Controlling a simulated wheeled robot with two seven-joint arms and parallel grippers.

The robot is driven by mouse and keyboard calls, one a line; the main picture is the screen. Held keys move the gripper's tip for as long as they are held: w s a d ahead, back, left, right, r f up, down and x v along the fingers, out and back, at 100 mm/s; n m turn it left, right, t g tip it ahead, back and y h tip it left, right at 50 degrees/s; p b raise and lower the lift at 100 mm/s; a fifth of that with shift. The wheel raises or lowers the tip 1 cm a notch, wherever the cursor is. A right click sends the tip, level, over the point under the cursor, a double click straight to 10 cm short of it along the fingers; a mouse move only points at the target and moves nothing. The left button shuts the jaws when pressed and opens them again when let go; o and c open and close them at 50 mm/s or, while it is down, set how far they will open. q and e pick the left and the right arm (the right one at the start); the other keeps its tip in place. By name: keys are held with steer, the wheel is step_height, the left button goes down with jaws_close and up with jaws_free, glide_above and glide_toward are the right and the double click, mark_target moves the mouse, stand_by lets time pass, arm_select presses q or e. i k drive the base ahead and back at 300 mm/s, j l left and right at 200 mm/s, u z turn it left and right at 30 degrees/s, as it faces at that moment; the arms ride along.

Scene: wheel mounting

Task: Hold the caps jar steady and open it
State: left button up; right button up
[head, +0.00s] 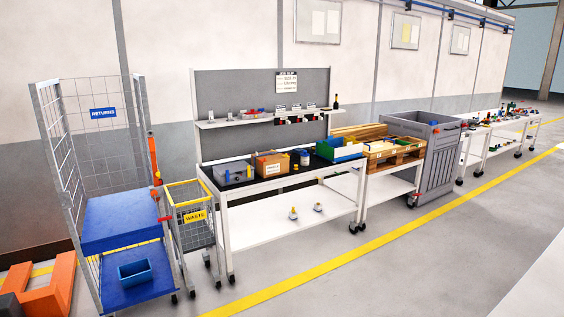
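A workbench (343,186) with a dark mat stands a few steps away in the middle of the head view. On it, right of an orange-brown box (271,165), is a small pale jar-like container (304,158) with a dark top. It may be the caps jar, but it is too small to tell. It stands upright, and whether its lid is on cannot be made out. Neither of my grippers shows in the view, and nothing is seen holding the container.
An orange blocky object (62,280) is at lower left. The floor in front is clear.

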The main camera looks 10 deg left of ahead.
mark_target(304, 161)
steer(key=i+u, duration=0.3)
steer(key=i, duration=2.7)
steer(key=i+z, duration=0.15)
steer(key=i, duration=0.45)
steer(key=i+j+z, duration=0.1)
steer(key=i, duration=0.45)
steer(key=i+j+z, duration=0.15)
steer(key=i, duration=0.45)
steer(key=j, duration=0.1)
